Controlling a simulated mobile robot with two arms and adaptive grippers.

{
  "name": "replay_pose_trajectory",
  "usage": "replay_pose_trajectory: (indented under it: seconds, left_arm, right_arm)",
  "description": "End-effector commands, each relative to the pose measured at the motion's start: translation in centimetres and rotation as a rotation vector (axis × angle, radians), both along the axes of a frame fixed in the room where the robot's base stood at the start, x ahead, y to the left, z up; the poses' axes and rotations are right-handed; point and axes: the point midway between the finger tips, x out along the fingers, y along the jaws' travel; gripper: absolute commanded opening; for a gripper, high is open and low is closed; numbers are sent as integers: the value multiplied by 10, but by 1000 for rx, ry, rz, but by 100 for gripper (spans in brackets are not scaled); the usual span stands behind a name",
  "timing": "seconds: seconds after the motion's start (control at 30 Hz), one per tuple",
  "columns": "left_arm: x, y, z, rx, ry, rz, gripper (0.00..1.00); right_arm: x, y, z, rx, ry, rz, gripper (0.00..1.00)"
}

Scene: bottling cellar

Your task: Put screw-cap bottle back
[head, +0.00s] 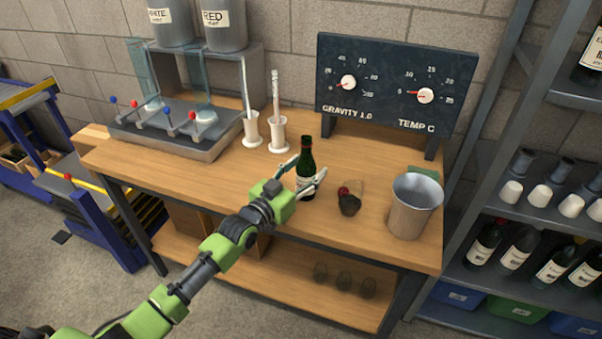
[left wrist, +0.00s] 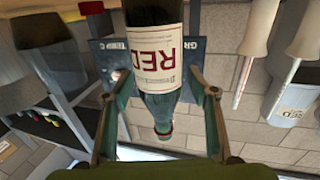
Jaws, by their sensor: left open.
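A dark green bottle (head: 306,162) with a pale label stands upright on the wooden workbench (head: 225,182). In the left wrist view the bottle (left wrist: 160,45) appears upside down, its label reading "RED" and its capped neck pointing down the picture. My left gripper (head: 311,170) is open, with one finger on each side of the bottle. In the left wrist view my left gripper's fingers (left wrist: 160,88) flank the bottle's shoulder and label; contact cannot be told. The bottle's lower part is partly hidden by a finger in the head view. My right gripper is out of view.
A metal bucket (head: 409,217) and a small dark object (head: 349,205) sit right of the bottle. A gauge board (head: 393,88), two white cylinders with tubes and a filler stand (head: 180,135) line the back. A rack (head: 465,265) at right holds several bottles.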

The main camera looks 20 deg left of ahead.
Motion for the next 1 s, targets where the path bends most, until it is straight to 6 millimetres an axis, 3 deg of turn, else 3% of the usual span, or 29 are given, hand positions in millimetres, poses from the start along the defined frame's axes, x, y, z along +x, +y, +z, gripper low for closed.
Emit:
replay_pose_trajectory:
  seconds: [0.17, 0.6, 0.8, 1.0]
  left_arm:
    - [-16, 5, 0, 0, 2, 0, 53]
    - [-97, 29, 0, 0, 3, 0, 53]
    - [-113, 34, 1, 0, 0, 0, 53]
    - [-115, 35, 2, 0, -1, 0, 53]
  right_arm:
    - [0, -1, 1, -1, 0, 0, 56]
    - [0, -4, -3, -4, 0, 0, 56]
    - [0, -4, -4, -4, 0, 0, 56]
    - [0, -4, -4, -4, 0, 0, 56]
